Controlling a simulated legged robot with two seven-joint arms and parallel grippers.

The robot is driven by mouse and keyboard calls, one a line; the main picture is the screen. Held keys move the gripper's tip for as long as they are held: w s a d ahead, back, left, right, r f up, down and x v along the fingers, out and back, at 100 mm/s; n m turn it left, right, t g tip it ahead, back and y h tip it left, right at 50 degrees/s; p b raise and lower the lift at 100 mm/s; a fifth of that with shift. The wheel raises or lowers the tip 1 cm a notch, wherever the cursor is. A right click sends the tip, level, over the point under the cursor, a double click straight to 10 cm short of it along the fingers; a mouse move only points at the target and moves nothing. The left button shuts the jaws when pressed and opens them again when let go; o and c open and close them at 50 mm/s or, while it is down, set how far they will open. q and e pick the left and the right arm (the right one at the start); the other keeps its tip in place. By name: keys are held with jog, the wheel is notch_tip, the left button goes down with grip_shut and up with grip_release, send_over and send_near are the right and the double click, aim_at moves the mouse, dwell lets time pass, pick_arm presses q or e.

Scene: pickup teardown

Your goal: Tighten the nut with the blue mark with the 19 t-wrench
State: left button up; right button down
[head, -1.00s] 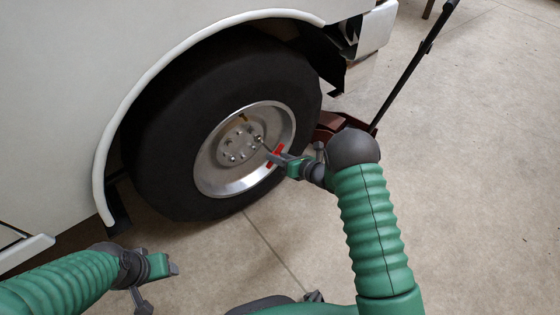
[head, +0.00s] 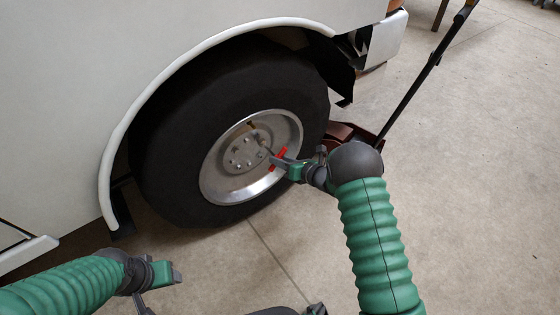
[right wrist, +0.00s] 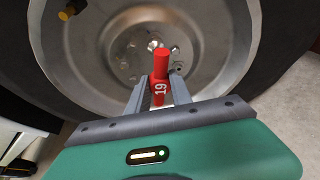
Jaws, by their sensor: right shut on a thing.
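The T-wrench (head: 285,152) has a red crossbar and a thin shaft pointing at the wheel's hub nuts (head: 245,152). My right gripper (head: 279,162) is shut on it, in front of the lower right of the silver rim. In the right wrist view, the red bar marked 19 (right wrist: 161,72) stands between the fingers (right wrist: 160,92), and its upper end overlaps a bright nut (right wrist: 154,45). I cannot tell whether the socket is seated. No blue mark can be made out. My left gripper (head: 172,274) is at lower left, away from the wheel; its jaws are unclear.
The black tire (head: 165,150) sits under the white fender (head: 125,110). A dark red floor jack (head: 340,133) with a long black handle (head: 420,75) stands right of the wheel, close behind my right arm.

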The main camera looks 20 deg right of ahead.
jog(key=shift+w+a, duration=0.1)
jog(key=shift+w, duration=0.05)
jog(key=shift+w+a+b, duration=0.25)
jog(key=shift+w+b, duration=0.25)
jog(key=shift+w, duration=0.25)
jog(key=shift+r, duration=0.1)
